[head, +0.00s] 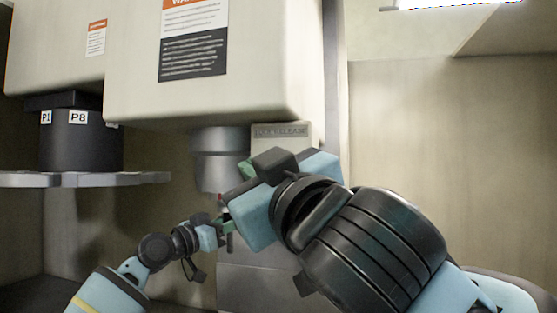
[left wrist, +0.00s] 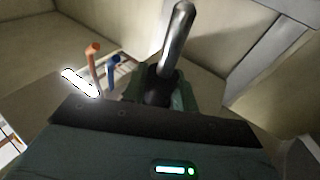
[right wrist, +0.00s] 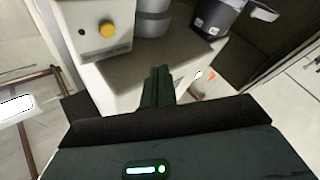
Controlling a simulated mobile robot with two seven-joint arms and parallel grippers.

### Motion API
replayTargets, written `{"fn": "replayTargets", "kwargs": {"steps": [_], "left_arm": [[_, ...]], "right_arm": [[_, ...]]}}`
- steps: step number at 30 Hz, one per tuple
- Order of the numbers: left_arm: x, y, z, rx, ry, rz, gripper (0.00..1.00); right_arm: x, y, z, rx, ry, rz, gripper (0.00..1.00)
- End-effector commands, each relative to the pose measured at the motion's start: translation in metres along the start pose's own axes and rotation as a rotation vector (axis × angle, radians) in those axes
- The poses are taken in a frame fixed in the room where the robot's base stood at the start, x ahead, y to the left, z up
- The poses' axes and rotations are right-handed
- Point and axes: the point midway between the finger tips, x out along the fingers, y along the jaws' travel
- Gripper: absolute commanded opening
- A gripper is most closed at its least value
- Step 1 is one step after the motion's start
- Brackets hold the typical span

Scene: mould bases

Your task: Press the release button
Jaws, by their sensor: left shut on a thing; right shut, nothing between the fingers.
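The release button is a yellow round knob (right wrist: 106,29) on a pale panel in the right wrist view, with a small black dot beside it. In the head view the panel (head: 282,131) reads "TOOL RELEASE"; my right arm hides the button there. My right gripper (right wrist: 158,78) is shut and empty, its fingertips apart from the button, below and right of it in that view. It also shows in the head view (head: 246,168). My left gripper (head: 222,226) is below the grey spindle (head: 220,152), shut on a tool holder (left wrist: 180,35) with a black collar and shiny metal shaft.
A tool carousel with a black drum (head: 80,140) marked P1 and P8 and a grey disc (head: 90,179) stands at the left. The white machine head (head: 270,60) hangs above. Open space lies at the right.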

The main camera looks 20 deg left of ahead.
Motion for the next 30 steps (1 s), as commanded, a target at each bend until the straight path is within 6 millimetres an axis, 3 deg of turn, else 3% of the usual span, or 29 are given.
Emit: {"fn": "replayTargets", "kwargs": {"steps": [4, 17, 30], "left_arm": [[0.000, 0.000, 0.000, 0.000, 0.000, 0.000, 0.00], [0.000, 0.000, 0.000, 0.000, 0.000, 0.000, 0.00], [0.000, 0.000, 0.000, 0.000, 0.001, 0.000, 0.00]], "right_arm": [[0.003, 0.011, -0.009, 0.010, 0.007, 0.013, 0.00], [0.004, 0.013, -0.008, 0.011, 0.008, 0.014, 0.00], [0.036, 0.037, 0.016, 0.010, 0.005, 0.015, 0.00]]}}
